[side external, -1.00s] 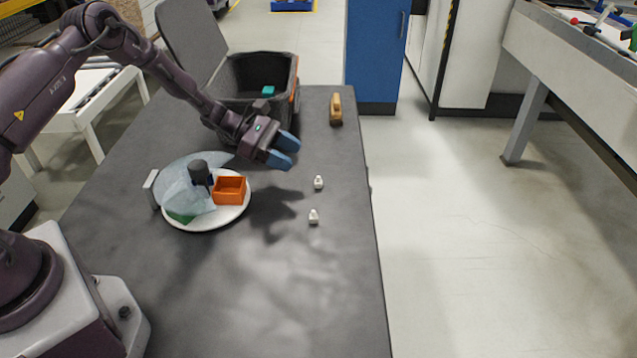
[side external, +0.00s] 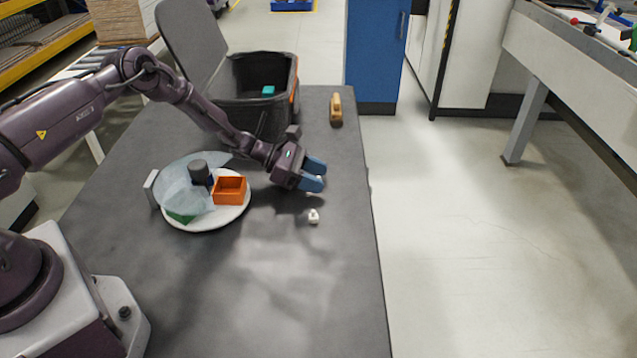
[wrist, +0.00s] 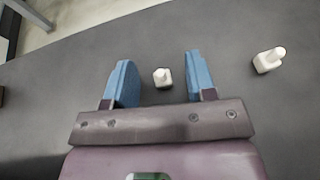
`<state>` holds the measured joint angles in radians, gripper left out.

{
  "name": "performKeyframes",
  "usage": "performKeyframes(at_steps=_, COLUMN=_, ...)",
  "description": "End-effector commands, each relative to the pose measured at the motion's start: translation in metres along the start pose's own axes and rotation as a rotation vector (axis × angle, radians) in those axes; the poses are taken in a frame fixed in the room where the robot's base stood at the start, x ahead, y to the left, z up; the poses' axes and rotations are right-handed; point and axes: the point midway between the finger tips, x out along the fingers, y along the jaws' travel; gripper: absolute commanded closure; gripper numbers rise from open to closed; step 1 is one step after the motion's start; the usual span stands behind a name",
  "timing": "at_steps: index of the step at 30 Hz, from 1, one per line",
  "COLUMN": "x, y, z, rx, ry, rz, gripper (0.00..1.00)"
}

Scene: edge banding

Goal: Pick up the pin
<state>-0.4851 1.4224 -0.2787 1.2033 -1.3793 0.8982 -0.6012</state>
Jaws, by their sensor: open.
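My gripper (side external: 318,174) is low over the right part of the grey table, with its two blue fingers open. In the wrist view, a small white pin (wrist: 162,77) with a blocky base stands between the open fingers (wrist: 159,65), apart from both. The side view does not show this pin; my gripper hides it. A second white pin (side external: 313,216) stands nearer the camera in the side view. It also shows in the wrist view (wrist: 268,60), outside the fingers to the right, with a rounded knob on its base.
A white plate (side external: 232,217) left of my gripper holds an orange box (side external: 230,190), a dark cylinder (side external: 199,172) and a translucent sheet. The table's front is clear.

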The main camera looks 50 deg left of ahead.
Motion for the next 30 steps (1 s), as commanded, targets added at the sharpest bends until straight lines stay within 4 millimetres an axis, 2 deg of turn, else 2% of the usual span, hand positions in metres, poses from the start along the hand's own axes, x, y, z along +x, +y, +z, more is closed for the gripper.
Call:
performKeyframes(at_steps=2, x=0.0, y=0.0, z=0.0, rx=0.0, ry=0.0, rz=0.0, gripper=0.49)
performKeyframes(at_steps=3, x=0.0, y=0.0, z=0.0, rx=0.0, ry=0.0, rz=0.0, gripper=0.54)
performKeyframes(at_steps=9, x=0.0, y=0.0, z=0.0, rx=0.001, ry=0.001, rz=-0.001, gripper=1.0)
performKeyframes(at_steps=23, x=-0.001, y=0.0, z=0.002, rx=0.001, ry=0.0, rz=-0.001, gripper=1.0)
performKeyframes(at_steps=26, x=-0.004, y=0.0, z=0.008, rx=0.002, ry=0.0, rz=-0.001, gripper=1.0)
performKeyframes(at_steps=30, x=-0.012, y=0.0, z=0.027, rx=0.004, ry=0.0, rz=-0.001, gripper=1.0)
